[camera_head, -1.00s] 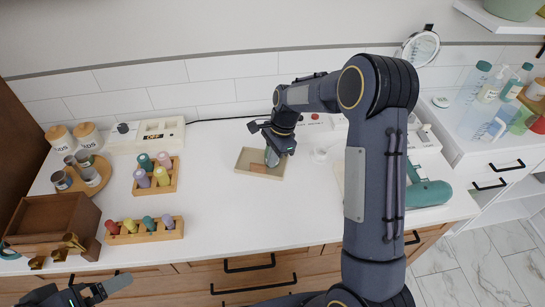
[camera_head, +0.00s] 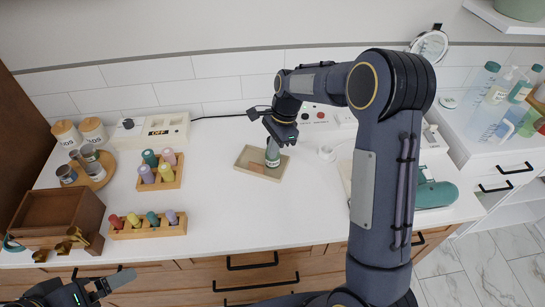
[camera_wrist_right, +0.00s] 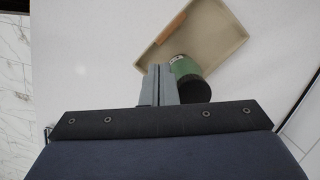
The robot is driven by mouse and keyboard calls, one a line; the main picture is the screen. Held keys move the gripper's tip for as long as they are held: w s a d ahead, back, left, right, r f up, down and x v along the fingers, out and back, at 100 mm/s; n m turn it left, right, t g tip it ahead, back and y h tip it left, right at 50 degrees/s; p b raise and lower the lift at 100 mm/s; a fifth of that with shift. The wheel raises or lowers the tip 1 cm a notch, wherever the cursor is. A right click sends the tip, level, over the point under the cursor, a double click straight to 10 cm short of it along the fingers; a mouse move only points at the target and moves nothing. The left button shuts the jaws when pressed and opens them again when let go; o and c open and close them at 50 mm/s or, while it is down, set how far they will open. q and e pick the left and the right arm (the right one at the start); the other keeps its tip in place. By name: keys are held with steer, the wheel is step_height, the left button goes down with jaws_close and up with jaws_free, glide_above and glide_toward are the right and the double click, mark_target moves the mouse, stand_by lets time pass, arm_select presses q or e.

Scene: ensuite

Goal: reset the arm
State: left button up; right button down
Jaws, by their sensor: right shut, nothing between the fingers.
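My right arm reaches over the white counter. Its gripper (camera_head: 281,137) is above the far side of a shallow beige tray (camera_head: 247,170), and its fingers are shut with nothing between them. A small green bottle (camera_head: 272,153) with a pale label stands in the tray just below the gripper. In the right wrist view, the shut fingers (camera_wrist_right: 159,86) lie just left of the green bottle (camera_wrist_right: 185,68), whose end looks dark; whether they touch is unclear. My left gripper (camera_head: 112,283) is low at the left, in front of the counter; its finger opening is unclear.
Two racks of coloured bottles (camera_head: 147,232) and a wooden drawer box (camera_head: 62,207) stand at the left. A white device (camera_head: 150,131) is at the back. A teal tool (camera_head: 435,194) lies right of my arm. The counter's front middle is clear.

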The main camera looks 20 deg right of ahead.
steer(key=s+d+r+n+t+y, duration=0.1)
steer(key=s+d+r+n+t, duration=0.15)
steer(key=s+r+n, duration=0.8)
steer(key=s+a+n+t, duration=0.1)
steer(key=s+n, duration=0.1)
steer(key=s, duration=0.7)
steer(key=s+a+n+t, duration=0.2)
steer(key=s, duration=0.7)
steer(key=shift+s+a+r, duration=0.15)
steer(key=shift+a, duration=0.15)
steer(key=shift+n, duration=0.25)
